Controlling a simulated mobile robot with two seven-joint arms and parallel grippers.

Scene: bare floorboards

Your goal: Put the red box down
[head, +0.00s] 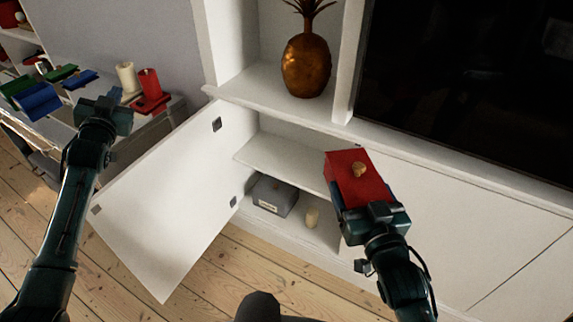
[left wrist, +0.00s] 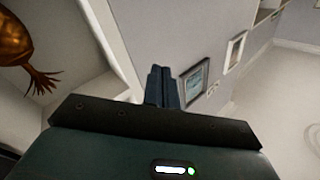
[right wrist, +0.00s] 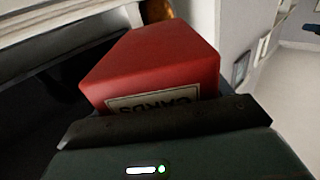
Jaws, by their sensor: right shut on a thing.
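The red box (head: 352,176) is in my right gripper (head: 368,205), held in the air in front of the white cabinet. In the right wrist view the red box (right wrist: 155,65) fills the space beyond the gripper, and a label reading "CARDS" shows upside down. The right fingers are mostly hidden behind the box. My left gripper (head: 108,108) is raised at the left and empty; in the left wrist view its fingers (left wrist: 163,88) are together.
The cabinet door (head: 160,200) stands open at left. A gold pineapple (head: 306,65) stands above. A side table at left holds books (head: 40,100) and candles (head: 127,78).

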